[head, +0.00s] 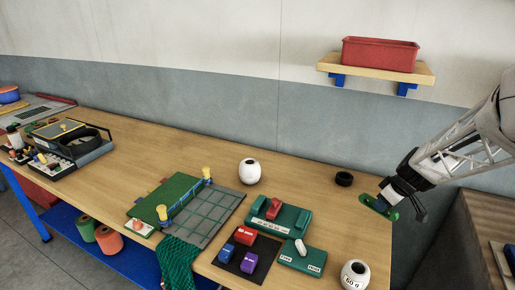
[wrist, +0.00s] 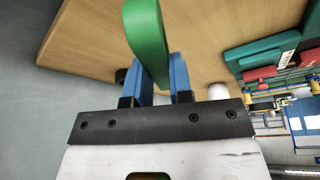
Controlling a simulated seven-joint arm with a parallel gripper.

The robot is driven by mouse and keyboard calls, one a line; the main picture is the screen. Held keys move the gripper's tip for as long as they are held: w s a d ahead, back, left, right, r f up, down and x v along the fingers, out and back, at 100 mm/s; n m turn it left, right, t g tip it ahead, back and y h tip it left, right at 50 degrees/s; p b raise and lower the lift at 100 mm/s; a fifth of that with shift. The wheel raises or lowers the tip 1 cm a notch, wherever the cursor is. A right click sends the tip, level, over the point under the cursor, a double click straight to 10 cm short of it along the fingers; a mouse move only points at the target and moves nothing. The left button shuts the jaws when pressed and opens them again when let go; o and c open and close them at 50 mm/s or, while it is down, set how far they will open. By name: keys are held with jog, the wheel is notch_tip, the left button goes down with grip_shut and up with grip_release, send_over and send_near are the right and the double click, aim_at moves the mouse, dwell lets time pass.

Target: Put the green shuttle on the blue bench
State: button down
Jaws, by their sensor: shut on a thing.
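The green shuttle (head: 376,205) is held in my gripper (head: 392,203), off the right end of the wooden-topped bench (head: 330,215). In the wrist view the shuttle (wrist: 147,35) stands between the two blue fingers of my gripper (wrist: 160,70), which is shut on it. The bench has a blue leg and a blue lower shelf (head: 127,262) at the left; I cannot tell whether it is the blue bench of the task. The shuttle appears above bench height, and nothing visibly supports it but the fingers.
A white round jar (head: 249,171) stands behind a net frame (head: 215,210). A wall shelf holds a red bin (head: 380,54). Another brown surface (head: 465,235) lies at right.

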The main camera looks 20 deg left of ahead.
jog(key=a+n, duration=0.2)
jog(key=a, duration=0.6)
jog(key=s+a+f+n+g, duration=0.1)
jog(key=a, duration=0.7)
jog(key=s+a+f+n+g, duration=0.1)
jog(key=a+n, duration=0.1)
jog(key=a, duration=0.5)
jog(key=shift+s+a+n+y, duration=0.15)
jog(key=shift+a+n+y, duration=0.15)
jog(key=shift+a, duration=0.1)
jog(key=w+a, duration=0.2)
jog(key=w, duration=0.2)
jog(key=w+a+f, duration=0.1)
jog(key=w+a, duration=0.1)
jog(key=w, duration=0.3)
jog(key=w+a, duration=0.3)
jog(key=w, duration=0.2)
jog(key=shift+w+f, duration=0.2)
jog(key=shift+f, duration=0.05)
jog(key=shift+f, duration=0.1)
jog(key=shift+f, duration=1.65)
jog(key=shift+f, duration=0.15)
